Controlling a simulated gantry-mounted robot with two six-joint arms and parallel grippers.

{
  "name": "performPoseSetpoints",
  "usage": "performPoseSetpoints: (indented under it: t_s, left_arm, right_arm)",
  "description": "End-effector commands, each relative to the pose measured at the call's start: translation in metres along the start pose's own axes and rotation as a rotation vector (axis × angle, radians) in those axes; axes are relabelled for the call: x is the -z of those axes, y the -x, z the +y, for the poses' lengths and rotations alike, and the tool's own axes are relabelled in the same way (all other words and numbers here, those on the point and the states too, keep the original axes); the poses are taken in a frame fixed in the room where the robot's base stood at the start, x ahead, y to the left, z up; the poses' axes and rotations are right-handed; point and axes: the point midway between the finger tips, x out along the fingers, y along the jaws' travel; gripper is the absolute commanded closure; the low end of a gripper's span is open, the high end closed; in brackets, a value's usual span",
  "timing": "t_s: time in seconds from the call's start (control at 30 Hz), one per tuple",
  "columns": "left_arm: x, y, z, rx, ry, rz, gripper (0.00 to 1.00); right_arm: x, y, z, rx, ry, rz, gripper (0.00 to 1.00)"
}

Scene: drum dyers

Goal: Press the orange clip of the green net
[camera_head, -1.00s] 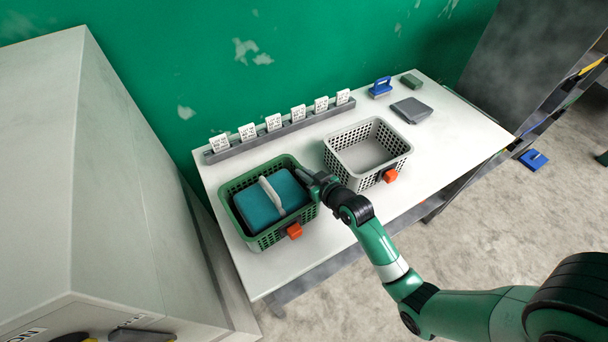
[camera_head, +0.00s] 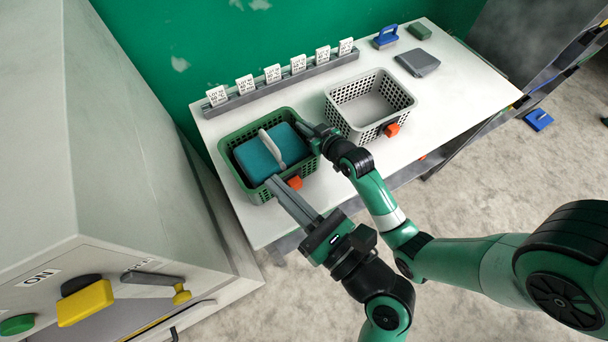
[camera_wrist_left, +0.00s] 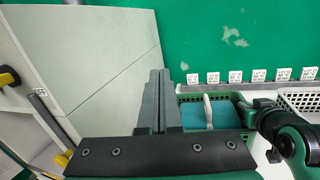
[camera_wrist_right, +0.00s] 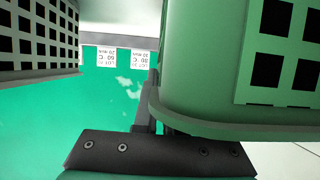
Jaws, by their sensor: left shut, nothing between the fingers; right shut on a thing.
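The green net (camera_head: 228,135) is a perforated green basket on the table, holding a teal block (camera_head: 258,160) with a pale strip across it. Its orange clip (camera_head: 295,182) sits on the near wall. My left gripper (camera_head: 272,181) is shut and empty, its long fingertips just left of the clip in the head view; whether they touch the basket is unclear. It also shows in the left wrist view (camera_wrist_left: 160,76). My right gripper (camera_head: 305,129) is shut on the basket's right wall; the right wrist view shows that wall (camera_wrist_right: 205,60) close up.
A light grey basket (camera_head: 336,110) with its own orange clip (camera_head: 392,129) stands right of the green one. A rail of white cards (camera_head: 273,90) runs behind. A blue-handled tool (camera_head: 385,37) and grey tray (camera_head: 418,63) are farther right. A pale machine (camera_head: 150,150) stands left.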

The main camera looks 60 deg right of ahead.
Motion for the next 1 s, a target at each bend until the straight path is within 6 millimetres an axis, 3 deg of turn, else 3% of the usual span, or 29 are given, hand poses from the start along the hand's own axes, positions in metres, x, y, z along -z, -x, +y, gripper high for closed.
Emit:
performPoseSetpoints:
  t_s: [0.03,0.1,0.2,0.3,0.43,0.73,1.0]
  left_arm:
    - [0.034,0.016,-0.021,0.054,0.024,0.113,1.0]
    - [0.077,0.039,-0.043,0.108,0.05,0.261,1.0]
    - [0.123,0.071,-0.063,0.157,0.061,0.427,1.0]
    - [0.15,0.093,-0.073,0.183,0.058,0.531,1.0]
    - [0.164,0.105,-0.076,0.193,0.054,0.585,1.0]
    - [0.164,0.105,-0.076,0.192,0.055,0.585,1.0]
    - [0.179,0.08,-0.081,0.187,0.053,0.585,1.0]
  right_arm:
    - [0.0,0.0,0.0,0.0,0.0,0.0,1.0]
    - [0.0,0.0,0.0,0.0,0.0,0.0,1.0]
    - [0.0,0.0,0.0,0.0,0.0,0.0,1.0]
    - [0.0,0.0,0.0,0.0,0.0,0.0,1.0]
    - [0.0,0.0,0.0,0.0,0.0,0.0,1.0]
    - [0.0,0.0,0.0,0.0,0.0,0.0,1.0]
    - [0.0,0.0,0.0,0.0,0.0,0.0,1.0]
